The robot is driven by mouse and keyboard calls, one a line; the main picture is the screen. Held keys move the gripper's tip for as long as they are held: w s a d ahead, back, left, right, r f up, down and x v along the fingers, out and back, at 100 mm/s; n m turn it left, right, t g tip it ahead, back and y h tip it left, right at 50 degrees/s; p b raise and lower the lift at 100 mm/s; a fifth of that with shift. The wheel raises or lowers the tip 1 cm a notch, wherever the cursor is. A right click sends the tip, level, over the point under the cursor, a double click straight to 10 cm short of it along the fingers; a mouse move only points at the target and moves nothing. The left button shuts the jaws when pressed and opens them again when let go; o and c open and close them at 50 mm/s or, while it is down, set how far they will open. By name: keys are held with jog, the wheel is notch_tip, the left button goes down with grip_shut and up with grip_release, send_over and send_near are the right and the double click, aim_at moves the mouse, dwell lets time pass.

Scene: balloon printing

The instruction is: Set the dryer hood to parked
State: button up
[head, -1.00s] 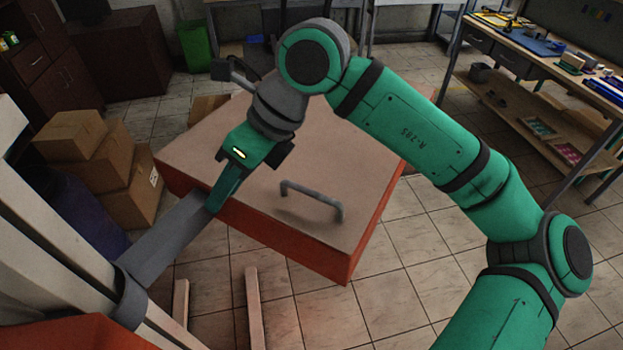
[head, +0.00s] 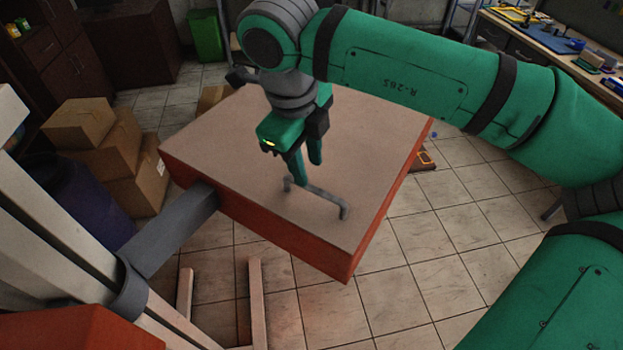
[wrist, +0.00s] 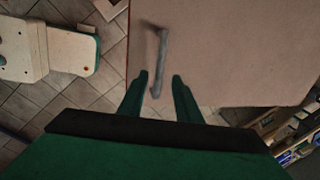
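The dryer hood (head: 250,130) is a wide box with a pale top and red sides, held on a grey bracket arm (head: 170,235) from a white post at the left. A grey bar handle (head: 325,197) stands on its top near the front edge; it also shows in the wrist view (wrist: 160,62). My gripper (head: 305,172) is above the hood, beside the handle's left end. In the wrist view my gripper (wrist: 159,82) has its two fingers apart, with the handle's lower end between or beyond the fingertips. I cannot tell whether they touch it.
Stacked cardboard boxes (head: 110,150) and a dark barrel (head: 75,195) stand at the left. A workbench (head: 545,45) with tools is at the upper right.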

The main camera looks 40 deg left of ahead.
aim_at(312, 187)
jog(key=shift+w+a+f, duration=0.1)
jog(key=shift+w+f, duration=0.1)
jog(key=shift+f, duration=0.8)
jog(key=shift+w+d+f, duration=0.1)
jog(key=shift+w+f, duration=0.1)
jog(key=shift+f, duration=0.8)
jog(key=shift+w+a+f, duration=0.1)
jog(key=shift+w+f, duration=0.1)
jog(key=shift+f, duration=0.8)
grip_shut()
